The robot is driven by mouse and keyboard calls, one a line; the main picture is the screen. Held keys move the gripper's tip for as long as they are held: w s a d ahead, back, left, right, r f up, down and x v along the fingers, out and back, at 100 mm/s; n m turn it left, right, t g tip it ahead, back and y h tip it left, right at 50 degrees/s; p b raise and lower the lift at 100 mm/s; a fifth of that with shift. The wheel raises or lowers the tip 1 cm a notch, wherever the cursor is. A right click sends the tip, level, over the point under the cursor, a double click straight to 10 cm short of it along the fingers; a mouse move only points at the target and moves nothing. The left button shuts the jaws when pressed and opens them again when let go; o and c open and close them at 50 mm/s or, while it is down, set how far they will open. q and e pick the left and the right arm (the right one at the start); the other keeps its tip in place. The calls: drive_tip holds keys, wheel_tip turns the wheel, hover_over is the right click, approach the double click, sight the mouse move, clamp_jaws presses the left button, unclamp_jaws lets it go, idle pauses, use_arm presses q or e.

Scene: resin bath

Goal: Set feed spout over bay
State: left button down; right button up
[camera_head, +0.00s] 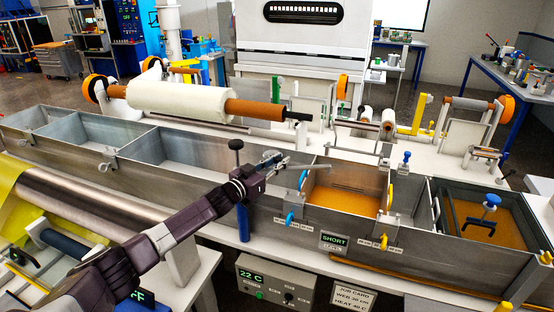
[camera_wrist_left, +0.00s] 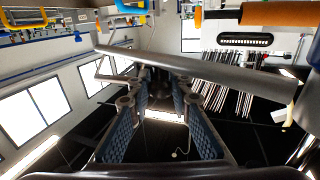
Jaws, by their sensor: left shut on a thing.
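My left gripper (camera_head: 270,163) reaches in from the left over the front wall of the long metal bath. It is shut on a slim grey tube, which looks like the feed spout (camera_head: 310,166). The tube's right end reaches to about the left edge of the orange resin bay (camera_head: 345,200). In the left wrist view the grey tube (camera_wrist_left: 200,74) runs across just beyond the gripper's fingers (camera_wrist_left: 160,92); the exact contact is hard to see. A black-knobbed post (camera_head: 236,146) stands beside the gripper; its link to the tube is hidden. My right gripper is out of view.
Empty grey bays (camera_head: 187,151) lie to the left in the bath. A second orange bay (camera_head: 485,225) with a blue-handled tool (camera_head: 488,205) lies right. A white roll (camera_head: 180,101) lies behind. Blue and yellow handles line the bay walls. A display (camera_head: 334,242) reads SHORT.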

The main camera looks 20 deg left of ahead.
use_arm(q)
drive_tip(key=shift+s+d+r+h, duration=0.1)
drive_tip(key=shift+s+h, duration=0.1)
drive_tip(key=shift+h, duration=0.1)
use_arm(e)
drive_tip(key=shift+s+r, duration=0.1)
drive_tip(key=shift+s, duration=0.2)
use_arm(q)
drive_tip(key=c, duration=1.8)
unclamp_jaws()
drive_tip(key=shift+o, duration=0.3)
drive_tip(key=shift+s, duration=0.1)
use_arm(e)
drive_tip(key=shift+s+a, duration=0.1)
use_arm(q)
drive_tip(key=v, duration=1.2)
drive_tip(key=shift+r, duration=0.1)
